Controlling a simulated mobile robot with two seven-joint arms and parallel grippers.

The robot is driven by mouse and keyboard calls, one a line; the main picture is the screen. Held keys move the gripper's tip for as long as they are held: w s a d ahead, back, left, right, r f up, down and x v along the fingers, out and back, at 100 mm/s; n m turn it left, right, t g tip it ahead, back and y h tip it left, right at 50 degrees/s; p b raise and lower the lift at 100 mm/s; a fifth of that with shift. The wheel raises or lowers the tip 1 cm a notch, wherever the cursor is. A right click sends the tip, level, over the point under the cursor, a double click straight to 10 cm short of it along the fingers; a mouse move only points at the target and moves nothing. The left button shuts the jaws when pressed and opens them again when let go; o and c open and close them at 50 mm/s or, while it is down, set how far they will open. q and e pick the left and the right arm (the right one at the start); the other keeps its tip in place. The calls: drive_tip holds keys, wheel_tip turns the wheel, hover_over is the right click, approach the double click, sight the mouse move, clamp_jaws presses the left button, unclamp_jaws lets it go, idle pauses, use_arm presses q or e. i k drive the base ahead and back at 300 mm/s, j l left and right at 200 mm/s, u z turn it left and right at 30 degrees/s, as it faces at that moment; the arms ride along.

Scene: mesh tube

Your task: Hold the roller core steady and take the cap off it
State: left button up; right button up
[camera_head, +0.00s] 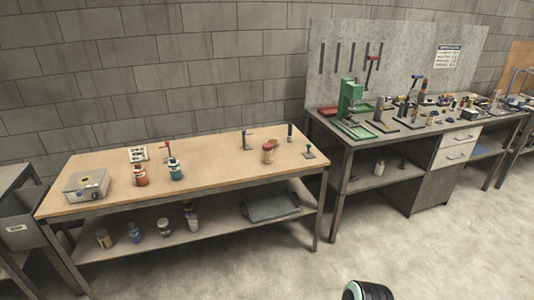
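A short tan and reddish-brown cylinder (268,153) stands upright on the wooden-topped bench, right of its middle. It looks like the roller core, with a top that may be the cap, but it is too small to be sure. No gripper touches it. Neither of my grippers can be made out in the head view. A dark rounded part with a pale end at the bottom edge seems to be mine.
The wooden bench (215,165) also carries a metal box (87,187), a red container (140,175), a green container (176,170) and small stands. A cluttered workbench with a green press (350,100) stands at right. The floor (240,265) in front is clear.

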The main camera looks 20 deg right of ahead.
sight(267, 156)
drive_tip(key=i+l, duration=0.15)
drive_tip(key=i, duration=0.6)
drive_tip(key=i+l+z, duration=0.1)
drive_tip(key=i, duration=0.6)
